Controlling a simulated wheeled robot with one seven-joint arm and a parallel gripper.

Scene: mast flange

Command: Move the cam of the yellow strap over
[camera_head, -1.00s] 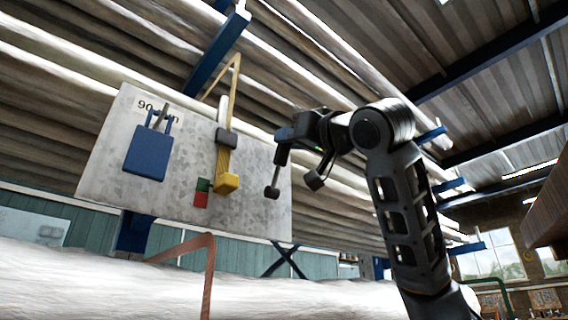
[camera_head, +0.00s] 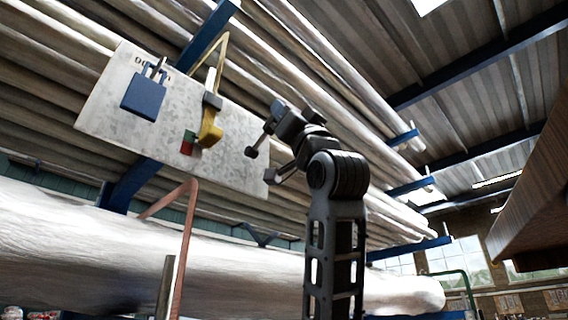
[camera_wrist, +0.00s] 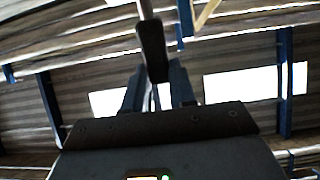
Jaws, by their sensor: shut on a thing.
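The yellow strap (camera_head: 210,130) hangs in front of a pale grey board. Its grey cam (camera_head: 212,100) sits on the strap above a bent yellow lower end. In the wrist view a dark narrow piece (camera_wrist: 152,50) with a pale stem stands between the fingers. My gripper is shut on this piece; I cannot tell what it is. A yellow strip (camera_wrist: 205,12) shows at the wrist view's top edge.
A blue padlock (camera_head: 143,96) hangs on the board (camera_head: 120,118), left of the strap. A green and red tag (camera_head: 187,143) is beside the strap's lower end. Long wrapped bundles lie behind on blue rack arms (camera_head: 205,42). A copper-coloured bent bar (camera_head: 187,230) stands below.

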